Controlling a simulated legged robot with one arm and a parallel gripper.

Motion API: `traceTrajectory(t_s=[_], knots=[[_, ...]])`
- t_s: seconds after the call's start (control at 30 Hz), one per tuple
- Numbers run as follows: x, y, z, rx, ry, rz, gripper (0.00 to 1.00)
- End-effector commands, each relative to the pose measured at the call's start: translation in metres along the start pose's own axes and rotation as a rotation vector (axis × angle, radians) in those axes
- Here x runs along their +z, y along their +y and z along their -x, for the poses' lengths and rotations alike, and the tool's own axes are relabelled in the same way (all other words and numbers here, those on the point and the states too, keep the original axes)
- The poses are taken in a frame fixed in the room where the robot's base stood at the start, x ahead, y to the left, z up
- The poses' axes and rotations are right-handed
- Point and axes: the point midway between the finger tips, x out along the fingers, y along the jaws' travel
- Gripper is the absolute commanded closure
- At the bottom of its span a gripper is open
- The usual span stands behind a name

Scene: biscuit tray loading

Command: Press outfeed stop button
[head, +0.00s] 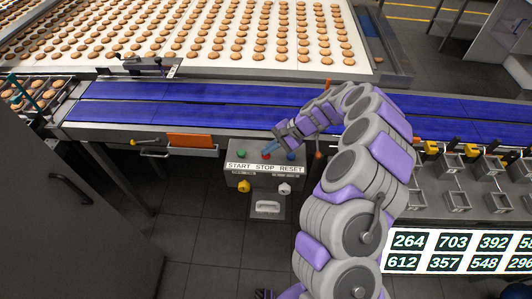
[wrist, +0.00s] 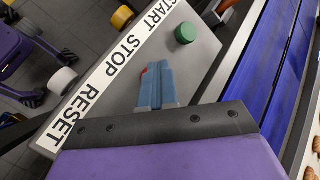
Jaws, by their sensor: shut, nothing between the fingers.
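A grey control box (head: 262,180) carries a label strip (head: 265,168) reading START, STOP, RESET. A green button (head: 241,154) is above START, a red button (head: 266,156) above STOP, and a blue button (head: 291,156) above RESET. My gripper (head: 267,150) is shut and empty, its blue fingertips over the red stop button. In the wrist view my gripper (wrist: 160,68) covers most of the red button (wrist: 145,71); only a red sliver shows beside the tips. I cannot tell whether they touch. The green button also shows in the wrist view (wrist: 186,33).
A blue conveyor belt (head: 210,108) runs behind the box, with the biscuit tray (head: 110,57) beyond it. A yellow knob (head: 244,186) and a white knob (head: 285,187) are on the box's front. An orange panel (head: 190,141) is at left.

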Motion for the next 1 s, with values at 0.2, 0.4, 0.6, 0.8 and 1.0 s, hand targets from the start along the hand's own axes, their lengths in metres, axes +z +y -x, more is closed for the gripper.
traceTrajectory(t_s=[0.2, 0.4, 0.6, 0.8, 1.0], knots=[[0.006, -0.006, 0.008, 0.000, 0.000, 0.000, 1.00], [0.009, -0.008, 0.012, 0.000, 0.000, -0.001, 1.00], [0.009, -0.008, 0.012, 0.000, 0.000, -0.001, 1.00], [0.012, -0.011, 0.016, 0.000, 0.000, 0.000, 1.00], [0.021, -0.021, 0.029, 0.001, 0.000, 0.000, 1.00]])
